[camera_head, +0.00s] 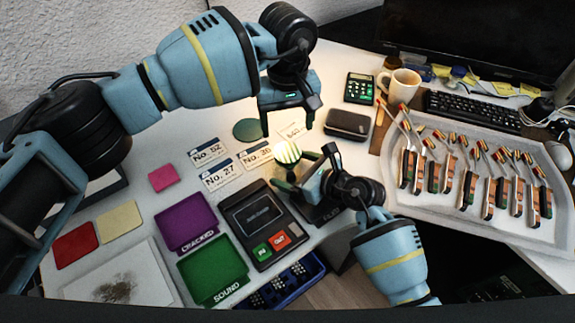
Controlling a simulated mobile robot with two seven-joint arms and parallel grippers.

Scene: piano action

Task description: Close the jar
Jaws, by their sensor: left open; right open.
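A small round pale yellow-green thing with stripes (287,153) stands on the white table between my grippers. It may be the jar or its lid; I cannot tell which. My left gripper (287,128) is open, pointing down just above and behind it in the camera_head view. My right gripper (303,166) is open beside it, coming from the lower right. I cannot tell whether its fingers touch it. A flat dark-green disc (247,130) lies to the left; I cannot tell whether it is a lid or a coaster.
Number cards (222,174) lie left of the striped thing. A black device (263,222) with green and red buttons, purple (187,220) and green (213,268) trays are in front. A dark case (348,124), a mug (401,86) and a tray of hammers (440,215) are right.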

